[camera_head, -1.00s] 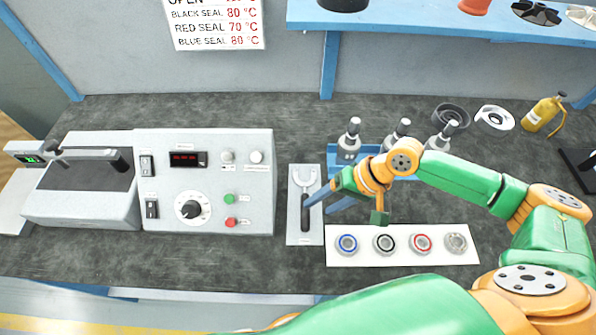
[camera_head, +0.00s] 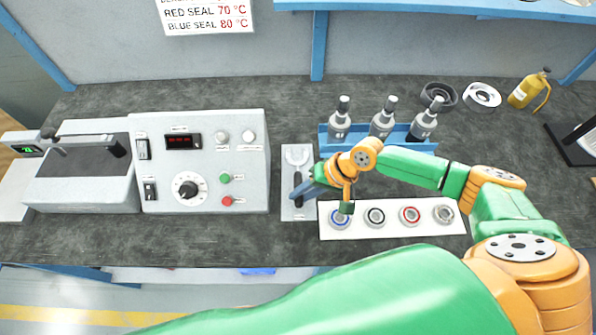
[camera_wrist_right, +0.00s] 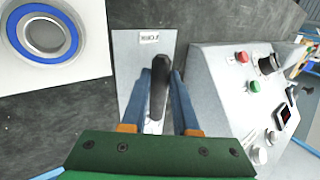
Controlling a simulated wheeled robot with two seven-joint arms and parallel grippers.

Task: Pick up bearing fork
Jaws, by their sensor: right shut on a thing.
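The bearing fork (camera_head: 298,160) has a pale two-pronged head and a dark handle, and lies on a light grey plate (camera_head: 292,212). In the right wrist view the dark handle (camera_wrist_right: 159,85) stands between the two blue fingers. My right gripper (camera_head: 297,193) is shut on the handle, low over the plate; its fingers (camera_wrist_right: 160,85) sit on both sides of it. The fork's head is mostly hidden by the gripper in the wrist view. I cannot tell whether the fork touches the plate. My left gripper is not in view.
A white strip (camera_head: 463,228) with several ringed seals lies right of the plate. A control box (camera_head: 250,190) stands close on the left. A blue rack (camera_head: 325,142) with three bottles (camera_head: 383,124) is behind. The bench front is clear.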

